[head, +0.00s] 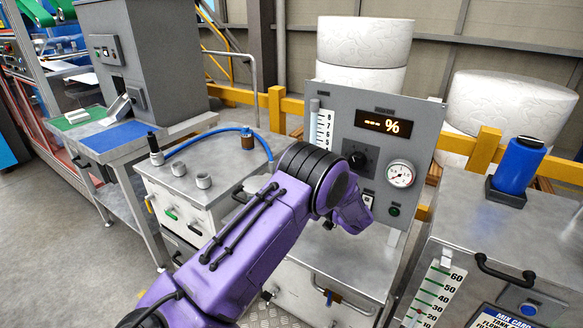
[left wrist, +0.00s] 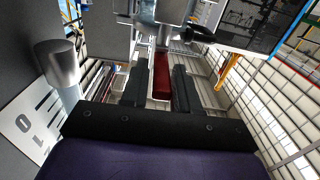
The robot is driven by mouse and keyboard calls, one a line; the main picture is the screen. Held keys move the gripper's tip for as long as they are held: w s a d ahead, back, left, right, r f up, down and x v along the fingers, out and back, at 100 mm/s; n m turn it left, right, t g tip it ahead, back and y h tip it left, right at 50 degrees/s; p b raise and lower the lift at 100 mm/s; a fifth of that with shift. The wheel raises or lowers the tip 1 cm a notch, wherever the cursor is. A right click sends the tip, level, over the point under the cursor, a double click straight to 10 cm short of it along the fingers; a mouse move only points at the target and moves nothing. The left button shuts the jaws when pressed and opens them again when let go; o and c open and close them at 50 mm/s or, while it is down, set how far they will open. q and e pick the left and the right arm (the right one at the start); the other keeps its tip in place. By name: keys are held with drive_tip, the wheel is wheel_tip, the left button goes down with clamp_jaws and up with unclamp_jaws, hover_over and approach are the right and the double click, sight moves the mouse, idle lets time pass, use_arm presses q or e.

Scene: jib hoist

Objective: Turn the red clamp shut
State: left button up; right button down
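The red clamp (left wrist: 161,76) shows in the left wrist view as a short red bar with a pale edge, pointing towards my wrist from grey metal parts. My left gripper (left wrist: 160,92) has its two dark fingers parted, one on each side of the red bar. A narrow gap shows on the left side; on the right the finger is very close, and I cannot tell whether it touches. In the head view my purple left arm reaches across the middle and hides the clamp and its own fingertips. My right gripper is in neither view.
A grey panel (head: 341,100) with a % display and a round gauge (head: 400,174) stands behind my arm. A metal cabinet with a blue hose (head: 197,139) is to the left. A grey cabinet with a blue cylinder (head: 519,165) is to the right. Open floor lies at lower left.

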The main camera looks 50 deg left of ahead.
use_arm(q)
drive_tip(key=b+v, duration=0.2)
drive_tip(key=v, duration=0.8)
drive_tip(key=shift+b, duration=0.4)
drive_tip(key=shift+d, duration=0.1)
